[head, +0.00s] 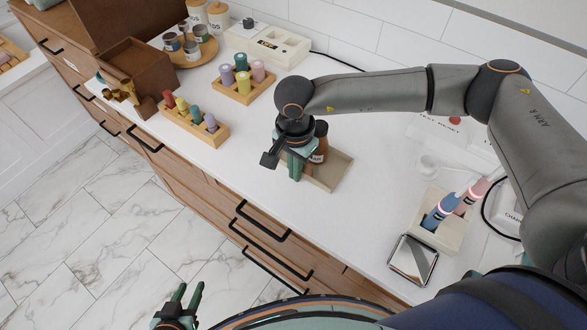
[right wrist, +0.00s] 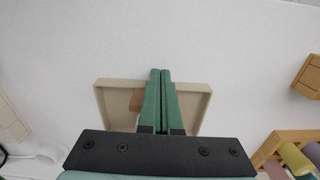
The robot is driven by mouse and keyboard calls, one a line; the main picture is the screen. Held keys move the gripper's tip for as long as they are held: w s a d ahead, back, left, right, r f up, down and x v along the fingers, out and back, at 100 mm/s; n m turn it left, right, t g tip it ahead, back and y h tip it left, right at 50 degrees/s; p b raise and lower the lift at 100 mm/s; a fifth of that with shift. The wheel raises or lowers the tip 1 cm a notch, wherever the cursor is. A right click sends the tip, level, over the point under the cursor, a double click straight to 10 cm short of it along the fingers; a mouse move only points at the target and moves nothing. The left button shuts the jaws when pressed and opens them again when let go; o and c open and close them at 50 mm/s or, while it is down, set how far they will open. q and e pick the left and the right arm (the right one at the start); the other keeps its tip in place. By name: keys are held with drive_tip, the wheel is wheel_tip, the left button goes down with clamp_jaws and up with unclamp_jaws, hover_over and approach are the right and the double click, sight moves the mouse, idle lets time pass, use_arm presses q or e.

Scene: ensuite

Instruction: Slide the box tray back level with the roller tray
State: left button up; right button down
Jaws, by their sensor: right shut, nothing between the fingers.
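The beige shallow tray (head: 336,172), which I take for the box tray, sits on the white counter with a brown bottle (head: 319,152) in it. Two wooden trays hold coloured rollers: one nearer the front edge (head: 208,136), one further back (head: 232,94). I cannot tell which is the roller tray. My right gripper (head: 296,174) points down at the beige tray, fingers together. In the right wrist view its fingers (right wrist: 160,78) cross over the tray (right wrist: 110,87); contact cannot be told. A brown thing (right wrist: 136,100) behind them is partly hidden. My left gripper (head: 187,294) is open and empty, low over the floor.
A brown open box (head: 137,72) and a round tray of jars (head: 188,55) stand at the back left. A holder with blue and pink devices (head: 440,215) and a mirror-like plate (head: 412,260) lie to the right. Bare counter surrounds the beige tray.

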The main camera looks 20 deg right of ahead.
sight(319, 123)
drive_tip(key=shift+w+d+f, duration=0.1)
drive_tip(key=shift+w+d, duration=0.05)
drive_tip(key=w+d+b, duration=0.2)
drive_tip(key=d, duration=0.1)
drive_tip(key=w+d+b, duration=0.2)
drive_tip(key=d, duration=0.1)
drive_tip(key=w+d+b, duration=0.2)
drive_tip(key=d, duration=0.1)
drive_tip(key=shift+w, duration=0.15)
drive_tip(key=shift+w+d, duration=0.2)
drive_tip(key=shift+d, duration=0.1)
drive_tip(key=shift+s+a, duration=0.1)
drive_tip(key=shift+a, duration=0.15)
drive_tip(key=s+a, duration=0.1)
drive_tip(key=s+a+r, duration=0.1)
drive_tip(key=a, duration=0.1)
drive_tip(key=shift+r, duration=0.2)
wheel_tip(319, 123, up, 9)
drive_tip(key=shift+d+f+b, duration=0.1)
drive_tip(key=shift+b, duration=0.25)
